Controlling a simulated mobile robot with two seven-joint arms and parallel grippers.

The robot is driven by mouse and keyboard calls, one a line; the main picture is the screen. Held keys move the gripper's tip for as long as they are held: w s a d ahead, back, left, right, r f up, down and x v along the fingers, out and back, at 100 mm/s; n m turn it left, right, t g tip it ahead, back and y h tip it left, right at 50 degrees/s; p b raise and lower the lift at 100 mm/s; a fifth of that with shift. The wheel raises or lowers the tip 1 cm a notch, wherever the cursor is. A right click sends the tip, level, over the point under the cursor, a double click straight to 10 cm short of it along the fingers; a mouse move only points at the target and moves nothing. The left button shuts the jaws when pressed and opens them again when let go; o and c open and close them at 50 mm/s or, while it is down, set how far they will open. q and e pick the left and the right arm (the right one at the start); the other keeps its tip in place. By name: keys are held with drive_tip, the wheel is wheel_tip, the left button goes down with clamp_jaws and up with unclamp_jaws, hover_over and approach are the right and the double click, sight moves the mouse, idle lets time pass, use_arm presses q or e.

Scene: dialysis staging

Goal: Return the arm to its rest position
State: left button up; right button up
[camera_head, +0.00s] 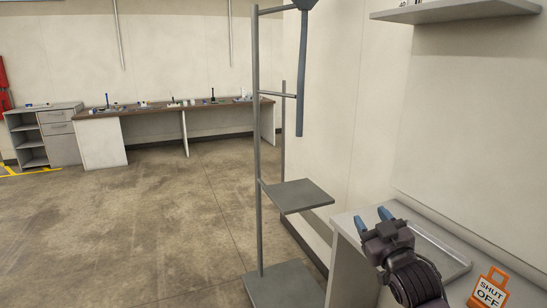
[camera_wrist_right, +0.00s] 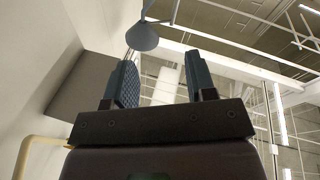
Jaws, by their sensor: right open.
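My right gripper (camera_head: 372,219) is at the lower right of the head view, over the pale counter, with its blue fingertips apart. It also shows in the right wrist view (camera_wrist_right: 160,85), where the two fingers stand wide apart with nothing between them. The right wrist view looks up toward the ceiling. My left gripper is in neither view.
A grey metal stand (camera_head: 258,150) with a small shelf (camera_head: 297,196) rises left of my right gripper. An orange "SHUT OFF" tag (camera_head: 490,289) is on the counter (camera_head: 352,250). A wall shelf (camera_head: 450,12) hangs above. A long bench (camera_head: 160,108) stands far back; open floor lies between.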

drive_tip(key=s+d+f+m+g+h, duration=0.1)
drive_tip(key=s+d+f+m+g, duration=0.1)
drive_tip(key=s+f, duration=0.75)
drive_tip(key=s+d+f+m+g+h, duration=0.15)
drive_tip(key=s+f, duration=0.45)
drive_tip(key=f, duration=0.7)
drive_tip(key=s+d+f+g, duration=0.1)
drive_tip(key=s+f+g, duration=0.1)
drive_tip(key=s+f, duration=0.4)
drive_tip(key=s+d+f+m+g+h, duration=0.1)
drive_tip(key=s+f+g, duration=0.2)
drive_tip(key=s+f, duration=0.3)
drive_tip(key=s, duration=0.5)
drive_tip(key=shift+s, duration=0.15)
drive_tip(key=shift+d, duration=0.1)
drive_tip(key=shift+c, duration=0.5)
drive_tip(key=shift+c, duration=0.3)
